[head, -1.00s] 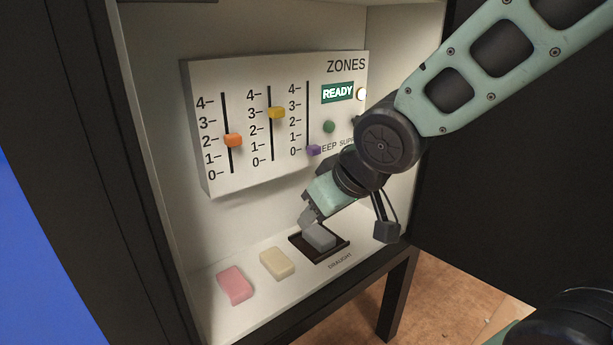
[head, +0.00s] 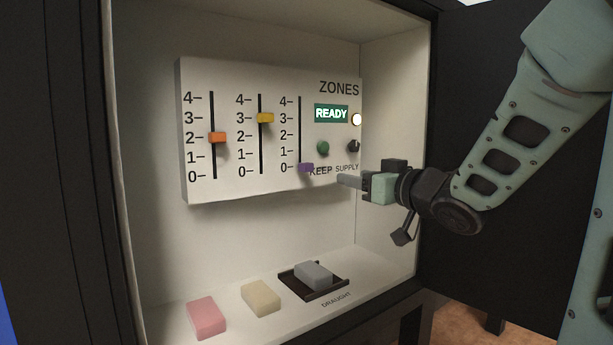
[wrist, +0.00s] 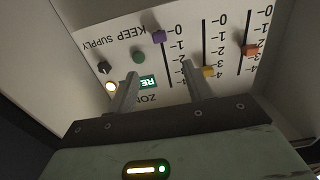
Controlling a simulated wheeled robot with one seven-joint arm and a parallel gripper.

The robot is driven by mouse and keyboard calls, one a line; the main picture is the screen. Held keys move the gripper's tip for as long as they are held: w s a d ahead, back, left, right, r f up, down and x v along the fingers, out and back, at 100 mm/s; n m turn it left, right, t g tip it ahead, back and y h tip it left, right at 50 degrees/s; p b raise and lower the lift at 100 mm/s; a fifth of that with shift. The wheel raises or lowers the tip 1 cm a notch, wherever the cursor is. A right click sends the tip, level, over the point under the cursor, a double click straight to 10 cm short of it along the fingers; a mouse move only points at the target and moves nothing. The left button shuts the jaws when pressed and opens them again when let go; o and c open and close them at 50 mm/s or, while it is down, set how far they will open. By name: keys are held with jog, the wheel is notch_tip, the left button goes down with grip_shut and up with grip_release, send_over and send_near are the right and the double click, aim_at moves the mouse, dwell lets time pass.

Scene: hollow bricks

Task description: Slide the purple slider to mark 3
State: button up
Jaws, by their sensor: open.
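The purple slider (head: 306,167) sits at mark 0, the bottom of the rightmost slot on the white ZONES panel (head: 230,187). It also shows in the wrist view (wrist: 159,37), where the panel is upside down. My gripper (head: 345,180) is to the right of the purple slider and slightly lower, apart from it, in front of the panel. In the wrist view its two fingers (wrist: 158,88) are spread with nothing between them, and the purple slider lies beyond them.
The orange slider (head: 217,137) is at mark 2 and the yellow slider (head: 265,118) at mark 3. A green button (head: 323,147), a dark knob (head: 353,146) and a lit READY display (head: 331,113) are on the panel. Pink (head: 206,317), cream (head: 261,298) and grey (head: 314,274) blocks lie below.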

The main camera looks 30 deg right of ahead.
jog(key=w+p, duration=0.2)
jog(key=p, duration=1.2)
send_near(309, 167)
jog(key=shift+w+r, duration=0.35)
jog(key=shift+w, duration=0.05)
jog(key=shift+p, duration=0.75)
jog(key=w, duration=0.9)
jog(key=shift+a+f, duration=0.1)
jog(key=shift+f, duration=0.25)
